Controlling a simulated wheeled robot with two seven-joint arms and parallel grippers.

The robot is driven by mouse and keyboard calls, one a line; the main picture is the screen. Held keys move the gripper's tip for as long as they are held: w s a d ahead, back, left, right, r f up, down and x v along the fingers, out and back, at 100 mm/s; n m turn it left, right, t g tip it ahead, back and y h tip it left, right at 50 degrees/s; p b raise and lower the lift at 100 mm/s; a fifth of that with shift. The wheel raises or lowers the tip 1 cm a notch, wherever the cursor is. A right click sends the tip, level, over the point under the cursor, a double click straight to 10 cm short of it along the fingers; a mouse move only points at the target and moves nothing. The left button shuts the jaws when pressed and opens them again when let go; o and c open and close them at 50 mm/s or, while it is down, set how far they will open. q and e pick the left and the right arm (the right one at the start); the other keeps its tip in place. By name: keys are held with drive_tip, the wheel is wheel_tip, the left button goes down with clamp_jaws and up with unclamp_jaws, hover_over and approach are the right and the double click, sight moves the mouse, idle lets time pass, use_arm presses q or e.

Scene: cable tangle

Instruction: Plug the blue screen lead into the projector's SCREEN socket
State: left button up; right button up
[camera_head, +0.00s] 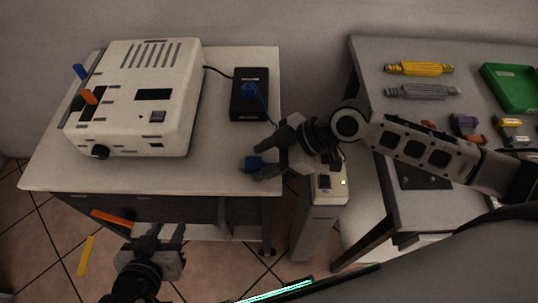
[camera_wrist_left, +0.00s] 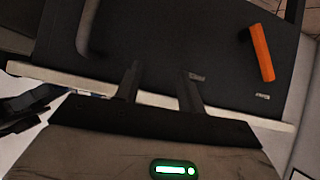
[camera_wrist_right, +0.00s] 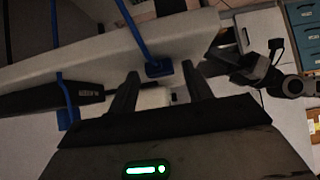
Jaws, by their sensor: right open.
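The white projector (camera_head: 140,95) stands on the left table; I cannot read any socket label. A blue plug (camera_head: 252,163) of the lead lies near the table's front right edge; it also shows in the right wrist view (camera_wrist_right: 158,68) with its blue cable rising behind. The cable's other end, a blue plug (camera_head: 250,91), is at the black box (camera_head: 249,108). My right gripper (camera_head: 266,156) is open, its fingertips on either side of the near plug with gaps visible. My left gripper (camera_head: 164,231) is open and empty below the table's front edge.
A blue piece (camera_head: 80,71) and an orange piece (camera_head: 89,96) stick out at the projector's left side. An orange handle (camera_head: 112,217) is on the dark front under the table (camera_head: 50,180). The right table holds a green tray (camera_head: 513,88) and several small parts.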

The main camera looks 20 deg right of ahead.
drive_tip(key=shift+c, duration=0.3)
